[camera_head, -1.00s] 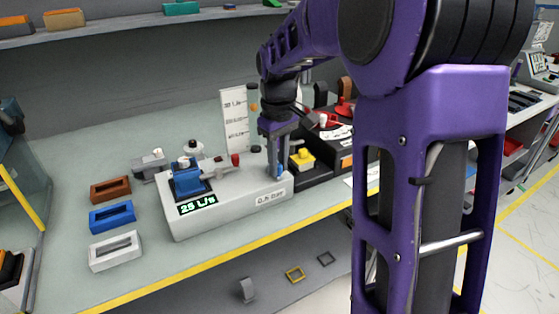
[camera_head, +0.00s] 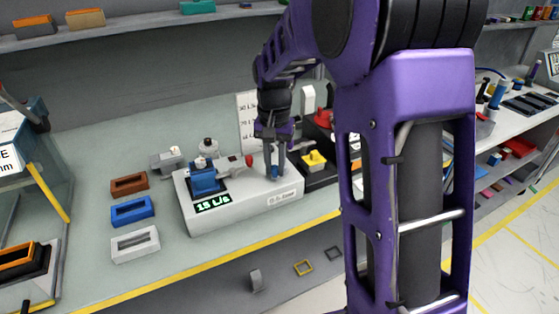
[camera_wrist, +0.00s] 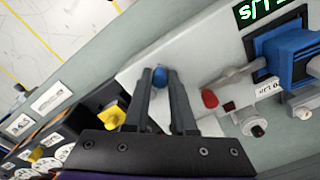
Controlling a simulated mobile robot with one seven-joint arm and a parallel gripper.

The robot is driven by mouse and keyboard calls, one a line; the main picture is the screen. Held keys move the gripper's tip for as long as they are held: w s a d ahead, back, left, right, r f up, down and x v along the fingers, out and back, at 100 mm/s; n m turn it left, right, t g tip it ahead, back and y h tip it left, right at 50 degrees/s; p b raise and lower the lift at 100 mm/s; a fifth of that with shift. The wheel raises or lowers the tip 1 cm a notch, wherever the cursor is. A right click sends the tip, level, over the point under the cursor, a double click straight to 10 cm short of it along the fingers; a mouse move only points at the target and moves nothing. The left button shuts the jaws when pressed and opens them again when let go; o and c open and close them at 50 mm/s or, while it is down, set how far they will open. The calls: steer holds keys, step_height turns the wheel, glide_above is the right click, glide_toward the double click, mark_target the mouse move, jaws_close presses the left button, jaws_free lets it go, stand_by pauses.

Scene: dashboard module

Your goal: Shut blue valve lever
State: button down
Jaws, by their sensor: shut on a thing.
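The blue valve lever (camera_head: 273,171) is a small blue piece at the right end of a light grey module (camera_head: 235,204). My gripper (camera_head: 275,169) reaches down onto it from above, and its fingers hide most of the lever. In the wrist view, the blue rounded end of the lever (camera_wrist: 160,76) shows between my two fingertips (camera_wrist: 158,83), which are shut on it. A green display (camera_head: 213,202) on the module's front left reads about 15 L/s. The lever's exact angle is hidden.
A blue block (camera_head: 205,178) and a red knob (camera_head: 249,160) sit on the module left of my gripper. A yellow part (camera_head: 313,160) on a black box stands close on the right. Brown (camera_head: 129,183), blue (camera_head: 132,210) and white (camera_head: 135,244) trays lie at left.

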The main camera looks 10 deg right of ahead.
steer(key=m+p, duration=0.1)
steer(key=m, duration=0.1)
steer(key=w+a+m, duration=0.1)
steer(key=m, duration=0.1)
steer(key=shift+w+r+p, duration=0.15)
steer(key=shift+w+p, duration=0.05)
steer(key=shift+p, duration=0.2)
steer(key=shift+w+a+m+p, duration=0.1)
steer(key=shift+w+m+p, duration=0.15)
steer(key=shift+m, duration=0.45)
steer(key=shift+w+m+p, duration=0.15)
steer(key=shift+m+p, duration=0.1)
steer(key=shift+m, duration=0.45)
steer(key=c, duration=0.7)
jaws_free()
steer(key=shift+c, duration=0.2)
step_height(320, 180, up, 17)
steer(key=p, duration=0.1)
steer(key=shift+r, duration=0.1)
